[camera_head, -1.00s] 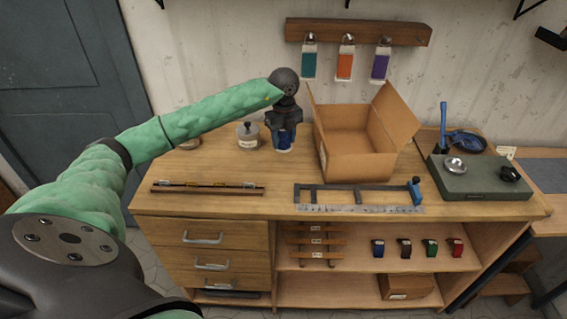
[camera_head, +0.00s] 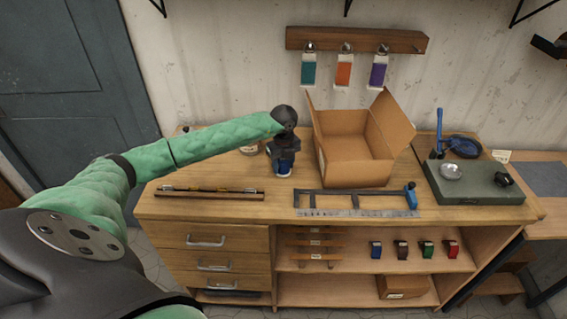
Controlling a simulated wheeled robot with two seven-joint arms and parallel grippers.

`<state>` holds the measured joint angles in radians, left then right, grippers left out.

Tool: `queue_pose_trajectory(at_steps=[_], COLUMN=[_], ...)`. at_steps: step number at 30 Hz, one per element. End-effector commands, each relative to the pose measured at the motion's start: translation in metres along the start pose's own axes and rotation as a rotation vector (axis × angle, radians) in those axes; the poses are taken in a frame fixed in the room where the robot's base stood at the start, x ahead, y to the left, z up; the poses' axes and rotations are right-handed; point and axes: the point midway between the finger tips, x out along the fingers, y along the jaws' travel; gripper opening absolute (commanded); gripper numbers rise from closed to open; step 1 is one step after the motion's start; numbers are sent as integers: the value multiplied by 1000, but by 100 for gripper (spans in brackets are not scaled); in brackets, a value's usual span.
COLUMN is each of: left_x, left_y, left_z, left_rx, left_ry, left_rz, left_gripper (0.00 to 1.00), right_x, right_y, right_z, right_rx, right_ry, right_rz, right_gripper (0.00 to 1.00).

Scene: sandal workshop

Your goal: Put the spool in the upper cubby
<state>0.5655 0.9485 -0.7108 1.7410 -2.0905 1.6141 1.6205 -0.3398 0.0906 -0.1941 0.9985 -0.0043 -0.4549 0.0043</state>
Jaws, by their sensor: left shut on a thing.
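My left gripper (camera_head: 284,157) is shut on a blue spool (camera_head: 284,168) with a pale lower end. The fingers cover much of the spool. It is over the bench top, just left of the open cardboard box; I cannot tell whether it touches the wood. The upper cubby (camera_head: 375,265) is the open shelf space under the bench top, right of the drawers. It holds small wooden racks (camera_head: 318,245) on its left and several small coloured items (camera_head: 413,250) in a row. My right gripper is not in view.
The open cardboard box (camera_head: 355,165) stands right of the gripper. A metal frame tool and ruler (camera_head: 357,203) lie along the front edge above the cubby. A lidded jar (camera_head: 249,150) is behind left. The lower cubby holds a small box (camera_head: 403,286).

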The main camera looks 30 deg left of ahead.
Motion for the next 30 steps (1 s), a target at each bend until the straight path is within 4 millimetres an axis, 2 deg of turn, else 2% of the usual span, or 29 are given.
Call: queue_pose_trajectory(at_steps=[9,10,13,25,28,30], left_x=[2,2,2,-2,-5,-11], left_y=[0,0,0,0,-1,-1], left_z=[0,0,0,0,0,0], left_rx=[0,0,0,0,1,1], left_ry=[0,0,0,0,-1,-1], left_rz=[-1,-1,-1,-1,-3,-4], left_gripper=[21,49,67,67,67,67], right_x=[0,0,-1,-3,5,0], right_y=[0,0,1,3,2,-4], right_z=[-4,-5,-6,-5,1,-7], right_rx=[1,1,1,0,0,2], right_ry=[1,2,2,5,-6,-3], right_rz=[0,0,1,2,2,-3], right_gripper=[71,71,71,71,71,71])
